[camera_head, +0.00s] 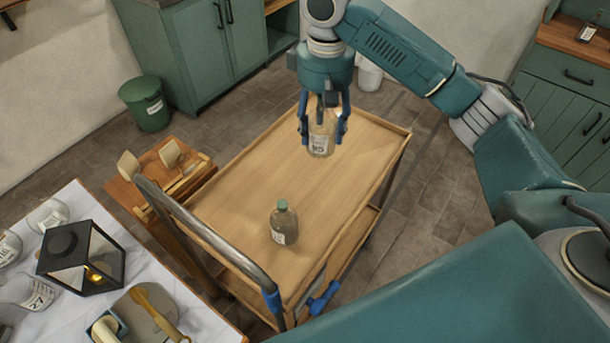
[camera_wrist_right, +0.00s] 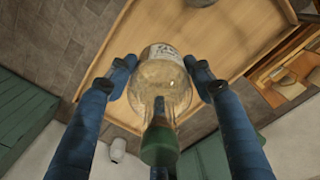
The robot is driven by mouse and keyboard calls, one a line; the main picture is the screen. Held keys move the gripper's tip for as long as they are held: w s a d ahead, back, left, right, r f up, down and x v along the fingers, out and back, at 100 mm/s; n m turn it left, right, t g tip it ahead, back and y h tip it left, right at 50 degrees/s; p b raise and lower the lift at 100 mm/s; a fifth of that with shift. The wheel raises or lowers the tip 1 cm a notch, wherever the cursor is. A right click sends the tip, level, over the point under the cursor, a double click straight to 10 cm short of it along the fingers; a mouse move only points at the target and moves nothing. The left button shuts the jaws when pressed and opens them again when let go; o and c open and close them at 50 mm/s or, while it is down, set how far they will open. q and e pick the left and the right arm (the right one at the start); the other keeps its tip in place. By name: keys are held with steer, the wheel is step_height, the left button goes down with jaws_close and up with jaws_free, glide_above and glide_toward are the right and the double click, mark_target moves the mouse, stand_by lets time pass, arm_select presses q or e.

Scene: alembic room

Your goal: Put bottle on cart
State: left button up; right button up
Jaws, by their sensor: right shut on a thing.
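The cart (camera_head: 240,193) has a wooden top with a low rim and a grey metal handle. My right gripper (camera_head: 323,128) points down over the far end of the cart top, shut on a clear glass bottle (camera_head: 321,146) with a pale label. In the right wrist view, the held bottle (camera_wrist_right: 160,85) sits between the blue fingers (camera_wrist_right: 160,82), its green cap toward the camera. I cannot tell whether its base touches the cart top. A second bottle (camera_head: 284,224), with a green cap, stands upright on the cart near the handle. My left gripper is not in view.
A white-topped table (camera_head: 70,300) at the lower left holds a black lantern (camera_head: 80,257) and several jars. A small wooden stand (camera_head: 130,192) is left of the cart. A green bin (camera_head: 147,104) stands behind. The middle of the cart top is clear.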

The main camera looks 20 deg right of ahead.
mark_target(322, 140)
steer(key=f, duration=0.4)
steer(key=shift+d+f, duration=0.15)
steer(key=shift+d, duration=0.05)
step_height(322, 140, down, 15)
steer(key=shift+w+r+p, duration=0.15)
steer(key=shift+p, duration=0.7)
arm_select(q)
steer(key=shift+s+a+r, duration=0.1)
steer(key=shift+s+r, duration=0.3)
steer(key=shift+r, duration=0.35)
arm_select(e)
steer(key=shift+f, duration=0.55)
steer(key=shift+f, duration=0.1)
steer(key=o, duration=1.5)
